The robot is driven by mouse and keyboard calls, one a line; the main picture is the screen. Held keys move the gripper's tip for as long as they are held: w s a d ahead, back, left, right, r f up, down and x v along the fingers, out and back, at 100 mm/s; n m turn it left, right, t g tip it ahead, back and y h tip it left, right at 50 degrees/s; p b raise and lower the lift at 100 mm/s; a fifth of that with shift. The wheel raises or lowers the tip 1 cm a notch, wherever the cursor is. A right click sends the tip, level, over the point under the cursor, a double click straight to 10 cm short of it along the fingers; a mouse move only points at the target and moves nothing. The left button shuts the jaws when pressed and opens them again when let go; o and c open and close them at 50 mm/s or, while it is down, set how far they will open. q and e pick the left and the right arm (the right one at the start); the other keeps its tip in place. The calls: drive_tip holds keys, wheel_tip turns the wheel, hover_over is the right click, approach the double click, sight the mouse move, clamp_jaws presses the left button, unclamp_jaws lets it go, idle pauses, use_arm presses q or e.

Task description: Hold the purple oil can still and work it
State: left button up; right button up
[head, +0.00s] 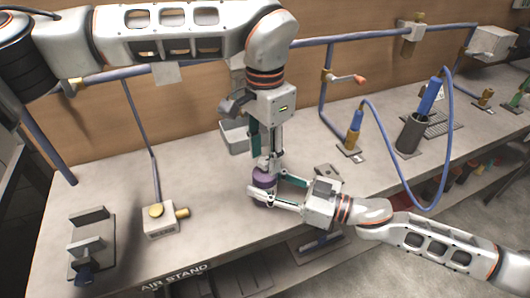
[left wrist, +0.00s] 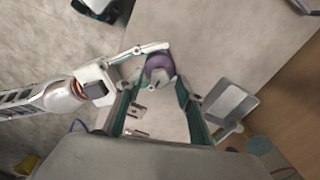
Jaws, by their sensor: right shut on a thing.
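The purple oil can (head: 262,184) stands on the bench near its front middle; it also shows in the left wrist view (left wrist: 158,68). My right gripper (head: 262,196) comes in from the right and is shut on the can's body, low down. My left gripper (head: 267,164) points straight down from above, its fingertips at the can's top. In the left wrist view its fingers (left wrist: 160,88) are spread apart, with the can's top showing between and beyond the tips. I cannot tell whether they touch it. The can's lower body is partly hidden by my right gripper.
A grey tray (head: 235,138) stands behind the can. A block with a brass knob (head: 160,219) and a grey clamp stand (head: 91,245) are to the left. A blue-handled tool (head: 354,128), a dark cup (head: 410,134) and a blue hose (head: 448,150) are to the right.

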sight(265, 160)
use_arm(q)
drive_tip(key=shift+r, duration=0.15)
wheel_tip(265, 160, up, 12)
idle(0.6)
use_arm(e)
drive_tip(key=o, duration=1.4)
drive_tip(key=shift+c, duration=0.2)
drive_tip(key=shift+d, duration=0.1)
